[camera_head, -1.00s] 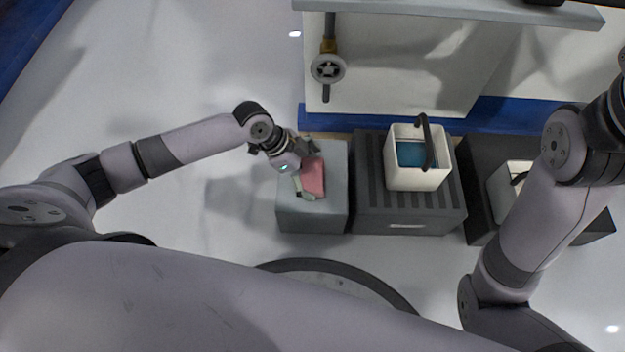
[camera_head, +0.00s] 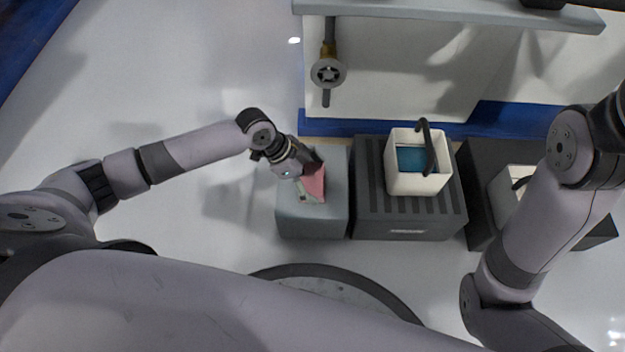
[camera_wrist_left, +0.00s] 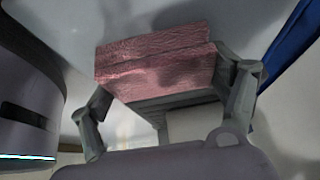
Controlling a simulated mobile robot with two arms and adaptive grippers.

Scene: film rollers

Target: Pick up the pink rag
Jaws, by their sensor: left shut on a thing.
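The pink rag (camera_head: 315,185) is a folded pink cloth on top of the grey box (camera_head: 312,222), left of the dark ribbed crate. My left gripper (camera_head: 312,178) is at the rag, shut on it. In the left wrist view the rag (camera_wrist_left: 155,68) looks thick and layered, with a finger of my left gripper (camera_wrist_left: 165,100) at each side of it. The head view does not show a clear gap between rag and box. My right arm shows at the right of the head view, but its gripper is out of view.
A white bucket (camera_head: 418,180) with blue contents and a dark handle stands on the dark ribbed crate (camera_head: 408,222). Another dark crate (camera_head: 480,205) with a white container is farther right. A valve handwheel (camera_head: 328,72) hangs at the back. Open floor lies to the left.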

